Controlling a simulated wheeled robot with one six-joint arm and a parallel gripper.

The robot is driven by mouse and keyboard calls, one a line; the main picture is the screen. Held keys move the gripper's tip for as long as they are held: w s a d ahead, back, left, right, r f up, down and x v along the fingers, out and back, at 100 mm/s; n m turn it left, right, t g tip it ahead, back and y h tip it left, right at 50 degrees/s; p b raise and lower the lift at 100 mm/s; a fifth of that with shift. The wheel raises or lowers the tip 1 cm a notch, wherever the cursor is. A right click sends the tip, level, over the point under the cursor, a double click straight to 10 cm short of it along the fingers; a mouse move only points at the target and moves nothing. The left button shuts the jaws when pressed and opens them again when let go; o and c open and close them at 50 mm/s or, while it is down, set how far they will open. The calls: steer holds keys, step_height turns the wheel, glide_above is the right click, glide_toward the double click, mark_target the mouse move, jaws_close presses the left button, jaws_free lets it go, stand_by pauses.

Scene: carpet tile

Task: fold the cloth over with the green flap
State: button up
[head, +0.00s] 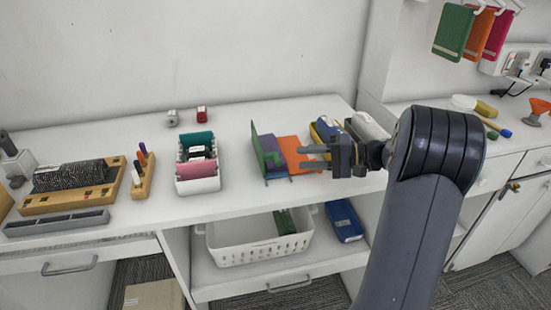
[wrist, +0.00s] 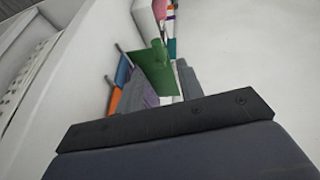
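The cloth lies on the white desk in the head view, with a purple panel (head: 290,150) and an orange panel (head: 300,160). Its green flap (head: 267,156) stands up at the left side. My gripper (head: 308,157) is at the right of the flap, over the orange part, its two fingers pointing left and apart. I see nothing held between them. In the wrist view the green flap (wrist: 154,72) shows beyond the fingertips (wrist: 161,86), with a little orange (wrist: 115,104) at the left. The gripper body hides the lower part of that view.
A white basket (head: 197,186) with rolled coloured items stands left of the cloth. A yellow and blue container (head: 325,130) is close behind my gripper. A white crate (head: 258,243) sits on the shelf below. Bare desk lies between basket and cloth.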

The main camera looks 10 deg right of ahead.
mark_target(277, 156)
steer(key=x, duration=0.8)
steer(key=shift+w+a+p, duration=0.15)
steer(key=shift+a+p, duration=0.05)
steer(key=shift+p, duration=0.15)
jaws_close()
